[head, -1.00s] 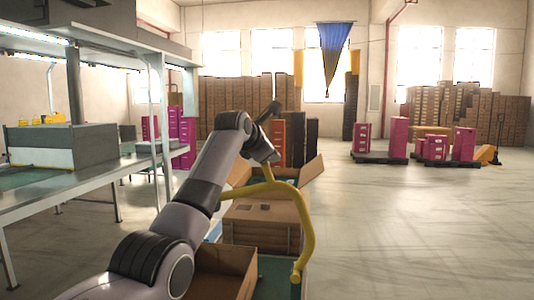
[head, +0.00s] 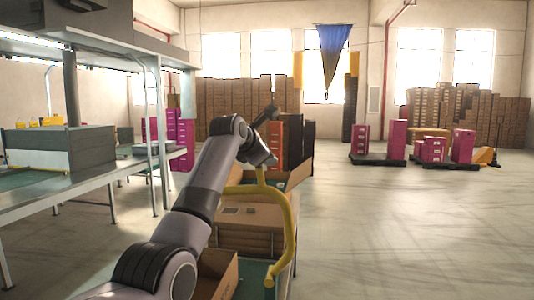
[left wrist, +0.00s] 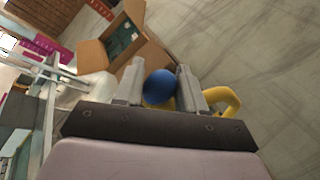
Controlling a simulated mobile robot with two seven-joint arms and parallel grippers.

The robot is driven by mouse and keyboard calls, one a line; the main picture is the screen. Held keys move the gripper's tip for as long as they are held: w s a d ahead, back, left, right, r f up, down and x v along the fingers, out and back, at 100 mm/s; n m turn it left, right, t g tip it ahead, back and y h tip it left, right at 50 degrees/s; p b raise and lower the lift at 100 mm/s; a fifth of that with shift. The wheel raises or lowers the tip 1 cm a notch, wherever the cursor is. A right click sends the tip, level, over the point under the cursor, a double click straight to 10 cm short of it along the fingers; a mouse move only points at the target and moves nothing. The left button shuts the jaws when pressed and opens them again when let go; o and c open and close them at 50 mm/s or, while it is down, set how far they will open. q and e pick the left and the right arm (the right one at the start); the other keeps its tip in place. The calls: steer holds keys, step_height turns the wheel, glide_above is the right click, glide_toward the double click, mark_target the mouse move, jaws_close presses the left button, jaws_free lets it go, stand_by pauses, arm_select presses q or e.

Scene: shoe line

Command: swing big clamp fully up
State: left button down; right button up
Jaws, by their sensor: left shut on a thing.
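The big clamp is a yellow curved bar (head: 291,225). In the head view it bends down in front of the open boxes. In the left wrist view parts of the yellow bar (left wrist: 229,105) show behind and to the right of the fingers. A round blue knob (left wrist: 159,87) sits between the fingers of my left gripper (left wrist: 160,70), which is shut on it. In the head view my left gripper (head: 262,162) is at the bar's upper end, and the knob is hidden there. My right gripper is in neither view.
Open cardboard boxes (head: 240,232) stand just beyond and below my left arm. A metal workbench (head: 65,195) runs along the left. Pink crates (head: 397,138) stand on pallets farther back. The floor on the right is clear.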

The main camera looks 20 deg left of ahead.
arm_select(q)
steer(key=shift+d+f, duration=0.45)
steer(key=shift+f, duration=0.15)
steer(key=c, duration=1)
jaws_free()
steer(key=shift+o, duration=1)
steer(key=shift+w+d+r, duration=0.1)
steer(key=shift+d, duration=0.05)
steer(key=shift+a+r, duration=0.15)
steer(key=shift+a, duration=0.05)
steer(key=shift+s+r+b, duration=0.25)
steer(key=shift+s+b, duration=0.2)
steer(key=shift+s, duration=0.2)
steer(key=shift+b+v, duration=1)
steer(key=shift+v, duration=1.9)
